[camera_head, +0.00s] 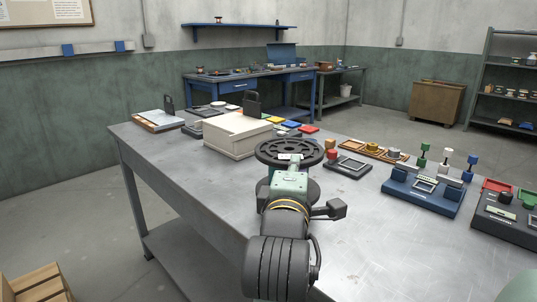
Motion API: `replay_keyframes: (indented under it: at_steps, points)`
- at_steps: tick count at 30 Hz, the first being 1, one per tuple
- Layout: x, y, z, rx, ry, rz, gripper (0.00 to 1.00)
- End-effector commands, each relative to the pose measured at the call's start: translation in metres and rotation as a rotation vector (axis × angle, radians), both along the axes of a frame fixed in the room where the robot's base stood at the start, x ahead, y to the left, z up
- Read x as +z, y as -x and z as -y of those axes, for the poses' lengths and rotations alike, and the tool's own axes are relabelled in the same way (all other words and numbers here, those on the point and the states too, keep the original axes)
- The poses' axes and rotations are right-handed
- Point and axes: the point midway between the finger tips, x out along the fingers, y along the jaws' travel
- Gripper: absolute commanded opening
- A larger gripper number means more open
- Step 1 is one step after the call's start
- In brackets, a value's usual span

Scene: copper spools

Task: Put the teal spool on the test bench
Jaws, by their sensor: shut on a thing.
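A spool with black, hole-patterned round flanges (288,151) stands upright at the middle of the picture, over the near grey metal table (370,245). Its core is mostly hidden, with a little teal showing between the flanges. My gripper (289,170) is shut on this spool from the near side. The fingers are hidden behind my wrist, and I cannot tell whether the spool touches the table. A blue workbench (235,85) with parts on it stands against the back wall. I cannot tell which table is the test bench.
A cream box (237,134) stands just left of the spool. A blue fixture (423,194) with several posts and a dark device (510,220) are to the right. A wooden crate (38,285) is on the floor at lower left.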

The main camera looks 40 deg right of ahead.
Motion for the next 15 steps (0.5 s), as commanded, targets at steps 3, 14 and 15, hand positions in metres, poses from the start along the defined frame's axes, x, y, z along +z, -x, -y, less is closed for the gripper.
replay_keyframes:
  at_steps: [3,14,15]
  points:
    - [0.0,-0.024,0.003,0.006,0.001,-0.002,0.0]
    - [-0.007,-0.11,0.021,0.005,0.003,0.001,0.0]
    - [-0.008,-0.118,0.023,0.003,0.003,0.001,0.0]
